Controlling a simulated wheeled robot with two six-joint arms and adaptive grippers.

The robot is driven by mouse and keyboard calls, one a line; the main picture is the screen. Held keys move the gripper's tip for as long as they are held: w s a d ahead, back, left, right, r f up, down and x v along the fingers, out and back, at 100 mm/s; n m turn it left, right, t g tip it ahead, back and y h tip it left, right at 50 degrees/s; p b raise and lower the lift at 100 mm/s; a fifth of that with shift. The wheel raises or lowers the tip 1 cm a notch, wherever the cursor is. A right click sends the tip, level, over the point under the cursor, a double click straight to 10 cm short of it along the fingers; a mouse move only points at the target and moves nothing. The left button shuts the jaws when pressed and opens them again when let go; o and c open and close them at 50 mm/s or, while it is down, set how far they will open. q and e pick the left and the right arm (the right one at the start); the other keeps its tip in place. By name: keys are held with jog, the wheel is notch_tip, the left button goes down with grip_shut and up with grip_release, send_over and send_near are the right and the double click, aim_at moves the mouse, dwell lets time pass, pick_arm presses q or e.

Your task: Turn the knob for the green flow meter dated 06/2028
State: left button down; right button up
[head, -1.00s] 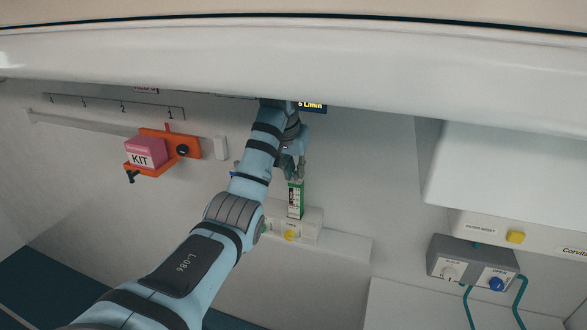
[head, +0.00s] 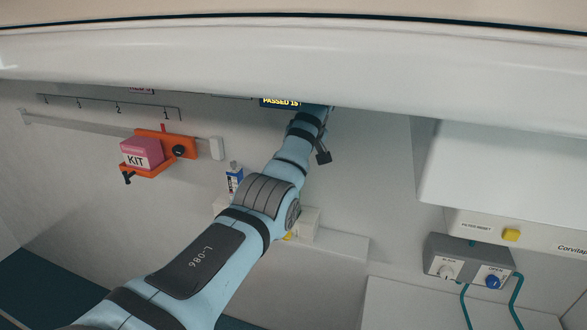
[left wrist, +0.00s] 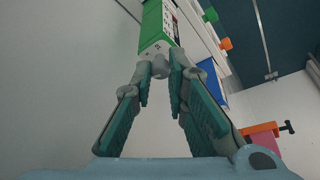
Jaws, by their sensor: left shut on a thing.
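The green flow meter (left wrist: 153,28) shows at the top of the left wrist view, a green and white body with a grey knob (left wrist: 160,68) at its near end. My left gripper (left wrist: 159,72) is shut on that knob, with a fingertip on each side. The date on the green meter cannot be read. My right gripper is out of view.
An orange bracket (head: 150,170) with a pink KIT box (head: 141,153) is on the wall at left. A grey control box (head: 470,262) with two knobs is at lower right.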

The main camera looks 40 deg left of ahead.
pick_arm(q)
jog(key=shift+n+g, duration=0.4)
jog(key=shift+n, duration=0.7)
jog(key=c, duration=1.6)
grip_release()
jog(key=shift+w+f, duration=0.1)
jog(key=shift+w, duration=0.05)
jog(key=shift+o, duration=0.2)
